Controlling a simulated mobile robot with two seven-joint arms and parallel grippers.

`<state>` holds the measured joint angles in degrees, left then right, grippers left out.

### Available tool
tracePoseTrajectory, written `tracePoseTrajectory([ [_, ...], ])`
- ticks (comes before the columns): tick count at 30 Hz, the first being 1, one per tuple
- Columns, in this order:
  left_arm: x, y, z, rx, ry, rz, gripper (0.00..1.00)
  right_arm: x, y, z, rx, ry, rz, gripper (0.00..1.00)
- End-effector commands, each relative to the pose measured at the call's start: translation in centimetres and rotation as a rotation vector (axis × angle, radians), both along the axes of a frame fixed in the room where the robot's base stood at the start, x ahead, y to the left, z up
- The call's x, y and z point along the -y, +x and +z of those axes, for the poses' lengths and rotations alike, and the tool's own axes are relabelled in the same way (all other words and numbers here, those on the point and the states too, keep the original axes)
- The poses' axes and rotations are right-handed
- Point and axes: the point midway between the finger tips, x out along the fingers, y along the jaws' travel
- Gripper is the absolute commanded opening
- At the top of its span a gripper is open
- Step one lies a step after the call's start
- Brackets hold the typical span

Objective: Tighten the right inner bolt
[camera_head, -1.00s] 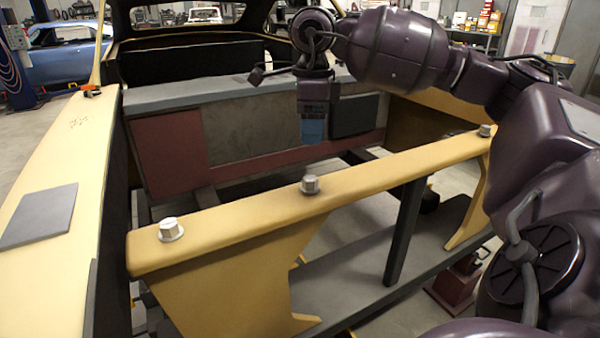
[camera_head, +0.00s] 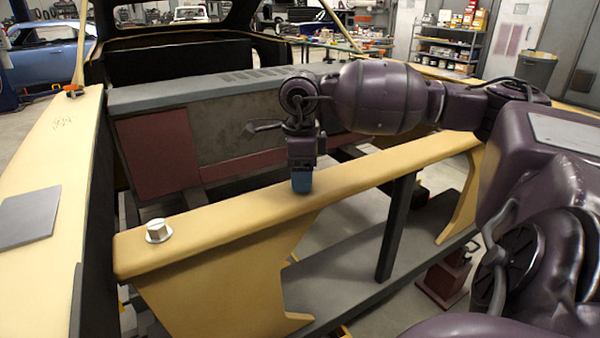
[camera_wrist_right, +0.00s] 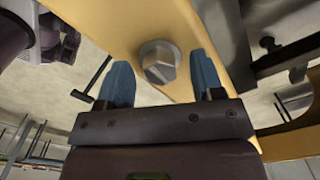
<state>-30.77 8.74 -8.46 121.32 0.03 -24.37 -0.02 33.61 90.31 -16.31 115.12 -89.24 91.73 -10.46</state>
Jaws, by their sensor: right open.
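My right gripper (camera_head: 301,182) points down at the middle of the tan crossbar (camera_head: 235,207), its blue fingertips just over the top face. In the right wrist view a grey hex bolt (camera_wrist_right: 158,62) with a round flange sits on the bar between the two open blue fingers. A gap shows on each side, so the gripper is open and holds nothing. In the head view this bolt is hidden behind the gripper. Another hex bolt (camera_head: 158,231) stands upright on the bar's left end. My left gripper is not in view.
The tan side rail (camera_head: 60,150) runs along the left with a flat grey plate (camera_head: 28,217) on it. A grey and maroon panel (camera_head: 160,150) stands behind the bar. A dark post (camera_head: 398,230) stands under the bar. Shelves (camera_head: 445,50) are far back.

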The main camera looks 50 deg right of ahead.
Motion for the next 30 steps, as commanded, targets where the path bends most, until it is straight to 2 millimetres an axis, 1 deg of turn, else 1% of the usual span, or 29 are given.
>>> tracePoseTrajectory([
  [7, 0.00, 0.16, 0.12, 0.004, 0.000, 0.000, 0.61, -0.01, -0.01, -0.04, 0.000, 0.000, 0.000, 0.61],
  [8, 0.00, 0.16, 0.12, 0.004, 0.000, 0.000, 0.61, -0.01, -0.01, -0.04, 0.000, 0.000, 0.000, 0.58],
  [9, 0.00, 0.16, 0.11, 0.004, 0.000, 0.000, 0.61, -0.01, -0.01, -0.03, 0.000, 0.000, 0.000, 0.52],
  [17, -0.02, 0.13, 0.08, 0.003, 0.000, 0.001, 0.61, -0.01, 0.00, -0.02, 0.000, 0.000, 0.000, 0.12],
  [25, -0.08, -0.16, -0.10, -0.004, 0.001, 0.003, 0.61, -0.01, 0.01, -0.02, 0.000, 0.000, -0.025, 0.11],
  [30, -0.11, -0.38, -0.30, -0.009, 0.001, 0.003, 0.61, -0.02, 0.02, -0.03, 0.000, -0.001, -0.099, 0.11],
])
